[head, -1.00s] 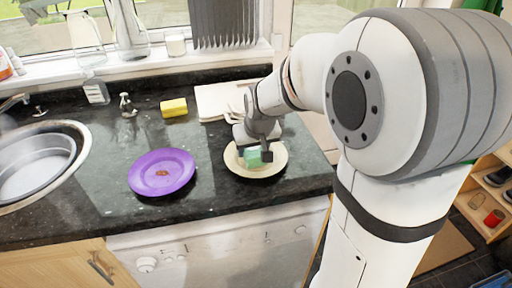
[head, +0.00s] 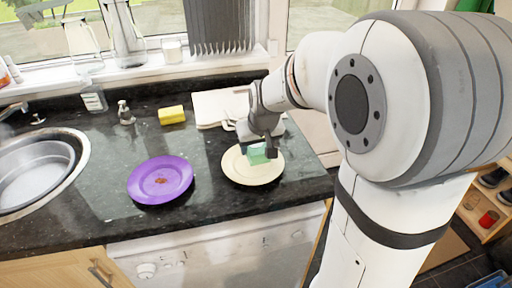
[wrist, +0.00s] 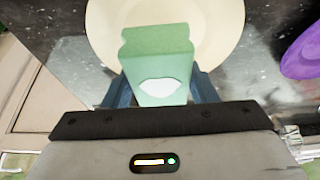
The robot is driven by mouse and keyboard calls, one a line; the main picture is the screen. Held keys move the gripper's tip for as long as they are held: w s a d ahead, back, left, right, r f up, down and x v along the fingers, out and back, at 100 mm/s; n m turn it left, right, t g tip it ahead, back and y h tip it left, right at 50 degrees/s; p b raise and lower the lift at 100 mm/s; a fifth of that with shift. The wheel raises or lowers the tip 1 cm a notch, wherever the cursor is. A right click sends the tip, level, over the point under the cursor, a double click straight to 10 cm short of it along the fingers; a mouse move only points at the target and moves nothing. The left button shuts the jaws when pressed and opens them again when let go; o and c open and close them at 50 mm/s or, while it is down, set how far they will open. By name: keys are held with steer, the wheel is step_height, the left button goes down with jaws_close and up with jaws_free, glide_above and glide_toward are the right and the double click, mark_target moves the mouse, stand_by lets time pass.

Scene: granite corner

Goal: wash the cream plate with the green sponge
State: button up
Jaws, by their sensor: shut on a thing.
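The cream plate (head: 240,174) lies on the dark worktop near its right end; it also shows in the wrist view (wrist: 225,30). My gripper (head: 262,150) is over the plate and shut on the green sponge (head: 257,157). In the wrist view the sponge (wrist: 158,55) sits between the two fingers, with a white patch on its near face. The sponge is at or just above the plate; I cannot tell whether it touches. The visible part of the plate looks clean, and the sponge and gripper hide some of it.
A purple plate (head: 161,181) with a brown spot lies left of the cream plate. A yellow sponge (head: 172,115), a soap dispenser (head: 126,113) and a pale board (head: 218,106) are behind. The sink (head: 38,172) is at the far left. The worktop edge is close in front.

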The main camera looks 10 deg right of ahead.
steer(key=shift+r+p, duration=0.65)
steer(key=shift+r, duration=0.65)
steer(key=shift+r+p, duration=1.1)
steer(key=shift+r, duration=0.45)
steer(key=shift+w, duration=0.1)
